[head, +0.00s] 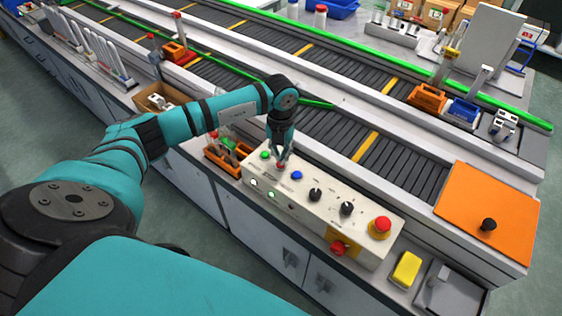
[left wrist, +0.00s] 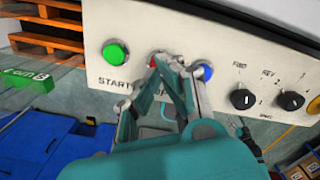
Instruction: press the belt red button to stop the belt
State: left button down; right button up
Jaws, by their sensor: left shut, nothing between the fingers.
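The belt's red button (head: 281,165) is on the cream control panel (head: 330,217), between the green button (head: 265,155) and the blue button (head: 297,175). My left gripper (head: 281,160) is shut and empty, pointing down with its fingertips at the red button. In the left wrist view the fingertips (left wrist: 168,60) cover most of the red button, with only a little red showing. I cannot tell whether they touch it or press it in. The green button also shows there (left wrist: 115,54), left of the fingers. My right gripper is not in view.
Dark knobs (head: 347,208) and a large red mushroom button (head: 380,227) are on the panel's right part. The belt (head: 400,165) runs behind. An orange plate (head: 490,212) and a yellow block (head: 406,269) lie at the right. An orange bin (head: 214,158) is left of the panel.

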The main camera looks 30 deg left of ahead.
pick_arm(q)
jog(key=shift+f+b, duration=1)
jog(key=shift+f, duration=0.25)
dwell(1.1)
notch_tip(320, 180, up, 8)
jog(key=p, duration=0.5)
jog(key=shift+p, duration=0.3)
dwell(0.5)
